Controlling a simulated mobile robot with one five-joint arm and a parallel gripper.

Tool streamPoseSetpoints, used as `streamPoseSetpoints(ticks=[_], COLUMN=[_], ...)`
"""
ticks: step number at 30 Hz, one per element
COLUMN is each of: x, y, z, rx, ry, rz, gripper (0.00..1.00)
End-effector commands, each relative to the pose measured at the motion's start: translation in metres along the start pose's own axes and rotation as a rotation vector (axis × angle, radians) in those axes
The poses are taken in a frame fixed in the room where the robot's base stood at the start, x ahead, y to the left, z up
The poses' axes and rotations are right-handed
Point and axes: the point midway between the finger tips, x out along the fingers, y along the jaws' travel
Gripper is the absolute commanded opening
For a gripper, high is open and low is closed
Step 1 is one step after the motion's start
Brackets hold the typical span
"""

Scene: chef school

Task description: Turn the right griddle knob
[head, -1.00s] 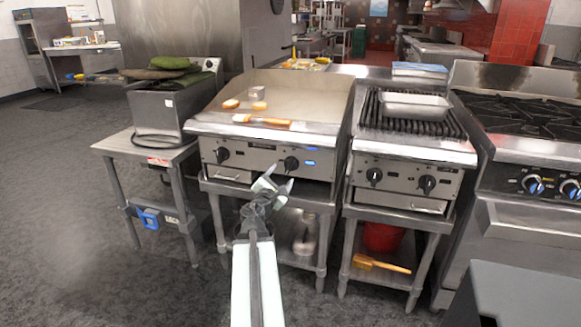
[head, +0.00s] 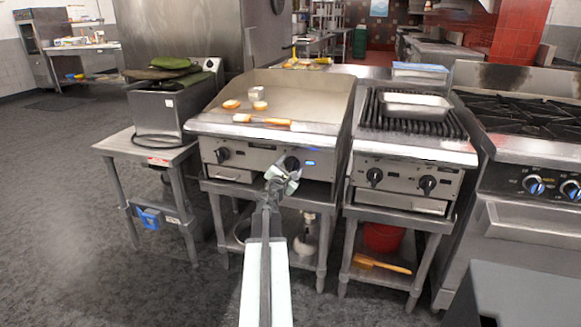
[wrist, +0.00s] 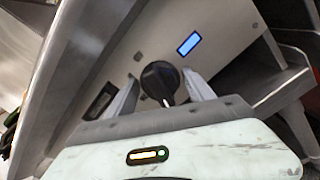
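The griddle (head: 272,100) is a steel flat-top with two black knobs on its front panel. The right griddle knob (head: 291,162) is partly covered by my gripper (head: 284,171) in the head view. In the wrist view the black knob (wrist: 159,78) shows between the two fingers of my gripper (wrist: 160,88). The fingers are open, one on each side of the knob, with a gap visible on each side. Contact with the panel cannot be told. The left griddle knob (head: 222,154) stands clear of my gripper.
A small lit blue display (wrist: 188,43) is beside the knob. Open floor lies to the left.

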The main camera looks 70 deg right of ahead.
Motion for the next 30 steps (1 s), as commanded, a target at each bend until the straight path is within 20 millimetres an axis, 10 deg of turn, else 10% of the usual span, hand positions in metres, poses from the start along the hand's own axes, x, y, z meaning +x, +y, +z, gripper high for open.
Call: streamPoseSetpoints(ticks=[6,30], x=[0.0033,-0.0011], y=[0.0007,-0.001], z=[-0.0005,-0.0004], rx=[0.0,0.443], ry=[0.0,0.0], rz=[0.0,-0.001], gripper=[0.12,0.12])
